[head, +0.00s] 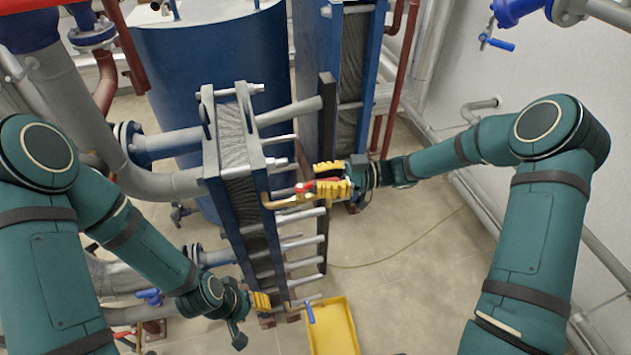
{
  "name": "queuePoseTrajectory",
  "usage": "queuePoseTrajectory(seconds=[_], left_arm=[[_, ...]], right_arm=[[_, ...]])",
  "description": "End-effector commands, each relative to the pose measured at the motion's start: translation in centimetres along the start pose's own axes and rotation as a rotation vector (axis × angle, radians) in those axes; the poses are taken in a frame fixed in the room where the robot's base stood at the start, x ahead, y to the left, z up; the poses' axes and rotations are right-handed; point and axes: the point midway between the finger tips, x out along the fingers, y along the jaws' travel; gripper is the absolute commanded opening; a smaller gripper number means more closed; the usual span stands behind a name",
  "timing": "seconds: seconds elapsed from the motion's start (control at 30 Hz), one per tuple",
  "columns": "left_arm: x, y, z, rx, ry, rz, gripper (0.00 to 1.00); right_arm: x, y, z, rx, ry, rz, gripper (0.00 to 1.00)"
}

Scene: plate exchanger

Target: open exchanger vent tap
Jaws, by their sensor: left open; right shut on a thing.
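The exchanger (235,155) is a tall blue-framed stack of grey plates in the middle of the head view. A brass vent tap (283,202) with a red handle (304,187) sticks out from its right side. My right gripper (318,179), with yellow fingers, comes in from the right and is shut on the red handle, covering part of it. My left gripper (266,301) is open and low at the foot of the exchanger, left of a lower tap with a blue handle (309,312). Its finger gap is hard to see.
A yellow tray (333,328) lies on the floor below the blue-handled tap. A second exchanger (318,50) and a large blue tank (195,75) stand behind. Grey pipes run at left and along the right wall. Floor right of the tray is clear.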

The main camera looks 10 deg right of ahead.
Motion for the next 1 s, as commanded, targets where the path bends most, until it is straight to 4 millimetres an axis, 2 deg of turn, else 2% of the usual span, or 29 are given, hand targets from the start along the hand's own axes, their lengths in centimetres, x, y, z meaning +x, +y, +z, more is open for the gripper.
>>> queuePoseTrajectory(seconds=[0.3, 0.87, 0.9, 0.97, 1.0], left_arm=[[0.25, -0.09, 0.12, 0.001, -0.003, 0.0, 0.47], [0.27, -0.1, 0.15, 0.001, -0.003, 0.0, 0.47], [0.27, -0.1, 0.15, 0.001, -0.003, 0.0, 0.47], [0.28, -0.09, 0.15, 0.001, -0.003, 0.0, 0.47], [0.28, -0.1, 0.15, 0.001, -0.003, 0.0, 0.47]], right_arm=[[0.21, 0.6, -0.2, -0.004, 0.006, -0.128, 0.0], [0.24, 0.68, -0.25, -0.003, 0.006, -0.154, 0.0], [0.24, 0.68, -0.25, -0.003, 0.006, -0.154, 0.32], [0.22, 0.67, -0.22, -0.003, 0.006, -0.154, 0.52], [0.19, 0.67, -0.19, -0.002, 0.005, -0.154, 0.52]])
